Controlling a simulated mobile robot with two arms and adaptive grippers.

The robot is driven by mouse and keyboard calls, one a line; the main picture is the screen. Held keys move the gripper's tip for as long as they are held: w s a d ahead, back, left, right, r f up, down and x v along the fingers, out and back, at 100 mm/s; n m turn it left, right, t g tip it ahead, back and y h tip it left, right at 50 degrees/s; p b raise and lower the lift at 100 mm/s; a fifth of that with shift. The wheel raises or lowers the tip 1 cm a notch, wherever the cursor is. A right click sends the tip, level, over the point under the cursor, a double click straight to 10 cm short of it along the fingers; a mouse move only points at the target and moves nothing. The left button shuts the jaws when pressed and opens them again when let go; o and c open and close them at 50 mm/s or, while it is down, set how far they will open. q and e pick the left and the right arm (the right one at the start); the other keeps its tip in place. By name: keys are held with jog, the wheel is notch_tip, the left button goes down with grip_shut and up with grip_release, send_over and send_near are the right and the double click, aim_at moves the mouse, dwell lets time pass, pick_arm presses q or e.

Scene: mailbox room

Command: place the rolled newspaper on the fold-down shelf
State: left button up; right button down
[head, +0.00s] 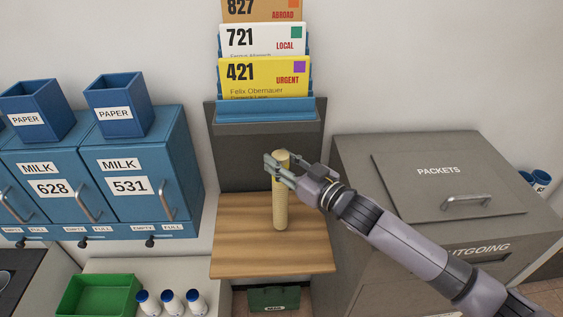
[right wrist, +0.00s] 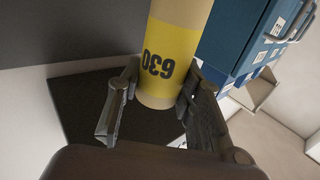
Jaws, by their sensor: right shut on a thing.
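The rolled newspaper (head: 281,205) is a pale yellow upright roll in the middle of the head view. My right gripper (head: 281,167) is shut on it near its upper end, with the arm coming in from the lower right. In the right wrist view the newspaper (right wrist: 177,22) stands between the fingers and carries a yellow band reading 630. The fold-down shelf (head: 240,255) is a folded-out wooden board. The newspaper's lower end shows over the middle of this board; whether it touches cannot be told. My left gripper is not in view.
A rack with several letters (head: 265,75) stands behind the shelf. Blue milk boxes (head: 150,160) with paper holders are on the left. A grey packets bin (head: 440,185) is on the right. A green tray (head: 98,296) and white bottles (head: 172,302) are lower left. The board's front is clear.

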jog(key=shift+w+f+p, duration=0.2)
jog(key=shift+f+p, duration=0.15)
jog(key=shift+f, duration=0.55)
jog(key=c, duration=1.1)
grip_release()
jog(key=b+v, duration=0.2)
jog(key=v, duration=0.5)
jog(key=shift+s+d, duration=0.15)
jog(key=shift+s, duration=0.1)
